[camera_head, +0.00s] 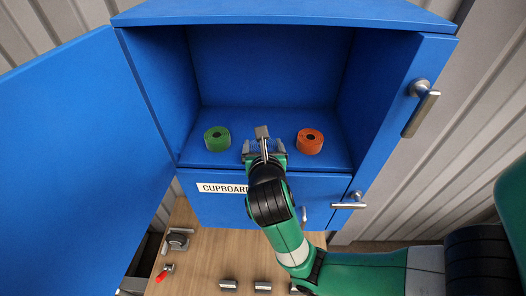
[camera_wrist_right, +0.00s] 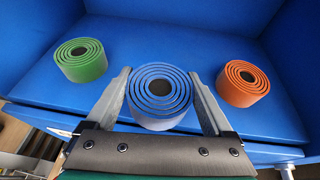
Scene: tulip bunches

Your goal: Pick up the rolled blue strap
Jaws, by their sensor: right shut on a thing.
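The rolled blue strap (camera_wrist_right: 160,118) sits between the two grey fingers of my right gripper (camera_wrist_right: 161,90) in the right wrist view. The fingers lie against its left and right sides, so the gripper is shut on it. I cannot tell whether the strap touches the shelf. In the head view my right gripper (camera_head: 264,147) is at the front of the open cupboard shelf, and it hides the strap. My left gripper is not in view.
A green roll (camera_head: 217,139) stands left of the gripper and an orange roll (camera_head: 309,141) right of it, both on the blue shelf (camera_head: 262,116). The cupboard door (camera_head: 80,160) hangs open at left. Metal handles (camera_head: 421,108) stick out at right.

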